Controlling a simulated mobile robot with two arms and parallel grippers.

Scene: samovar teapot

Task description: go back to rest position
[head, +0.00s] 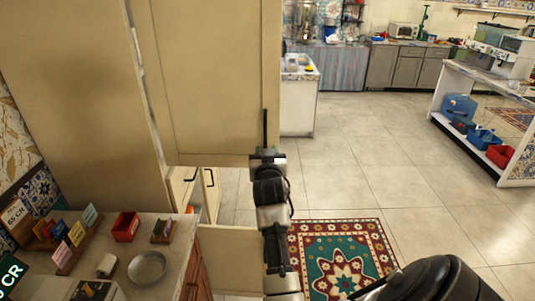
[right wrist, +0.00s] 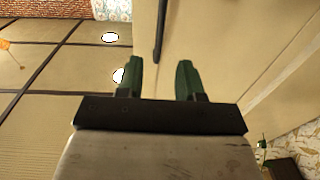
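My right gripper shows in the right wrist view (right wrist: 161,78) with its two green fingers spread apart and nothing between them. A tall beige cabinet door (head: 205,75) fills the upper left of the head view. A dark vertical handle (head: 265,125) is near the door's right edge, and a dark handle also shows in the right wrist view (right wrist: 161,28), beyond the fingers and apart from them. One of my arms reaches up the middle of the head view; its fingers cannot be made out there. My left gripper is not in view.
A counter at lower left holds a metal bowl (head: 147,267), a red box (head: 125,227) and small cards. Below the door are lower cabinets with handles (head: 209,178). A patterned rug (head: 345,255) lies on the tiled floor, with open floor (head: 370,150) beyond. A shelf unit stands at right.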

